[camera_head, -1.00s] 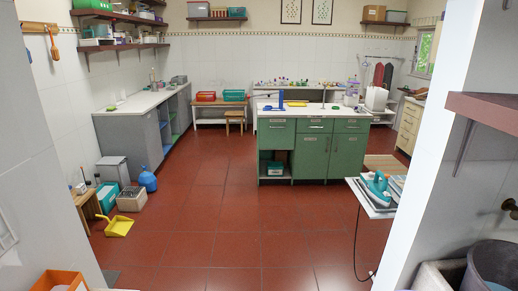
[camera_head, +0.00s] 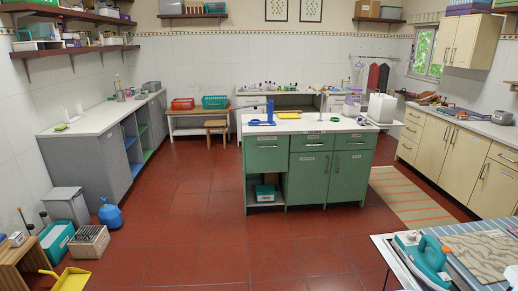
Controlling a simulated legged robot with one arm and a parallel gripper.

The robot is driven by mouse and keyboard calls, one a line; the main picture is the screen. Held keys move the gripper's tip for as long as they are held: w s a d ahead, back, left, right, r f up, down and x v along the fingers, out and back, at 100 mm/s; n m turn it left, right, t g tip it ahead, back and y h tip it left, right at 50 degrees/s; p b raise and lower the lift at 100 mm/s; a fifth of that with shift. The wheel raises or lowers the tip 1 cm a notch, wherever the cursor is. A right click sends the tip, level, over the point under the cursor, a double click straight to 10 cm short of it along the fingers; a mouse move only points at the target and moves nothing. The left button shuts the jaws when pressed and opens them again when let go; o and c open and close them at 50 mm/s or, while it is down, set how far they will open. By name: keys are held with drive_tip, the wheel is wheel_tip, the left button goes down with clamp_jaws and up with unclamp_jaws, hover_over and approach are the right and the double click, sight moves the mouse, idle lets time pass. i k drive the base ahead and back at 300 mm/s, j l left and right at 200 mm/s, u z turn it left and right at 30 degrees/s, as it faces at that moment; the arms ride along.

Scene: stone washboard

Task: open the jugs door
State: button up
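The green island cabinet (camera_head: 265,165) stands mid-room under a white top, with several drawers above and two doors below. The left lower door (camera_head: 306,178) and the right lower door (camera_head: 350,176) are both shut. Each has a small label and a handle. The label writing is too small to read, so I cannot tell which is the jugs door. The cabinet's left lower part is an open niche holding a teal box (camera_head: 265,192). My gripper is not in view.
A blue bag (camera_head: 110,215) and a yellow dustpan (camera_head: 70,280) are at the left. A striped rug (camera_head: 405,195) lies right of the island. Red floor (camera_head: 215,235) in front is clear.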

sight(349, 175)
drive_tip(key=i, duration=1.75)
drive_tip(key=i+z, duration=0.3)
drive_tip(key=i, duration=0.3)
drive_tip(key=i+j+z, duration=0.1)
drive_tip(key=i+z, duration=0.15)
drive_tip(key=i, duration=0.35)
drive_tip(key=i+j+z, duration=0.3)
drive_tip(key=i, duration=0.25)
drive_tip(key=i+l+z, duration=0.15)
drive_tip(key=i, duration=0.45)
drive_tip(key=i+l+z, duration=0.2)
drive_tip(key=i, duration=0.4)
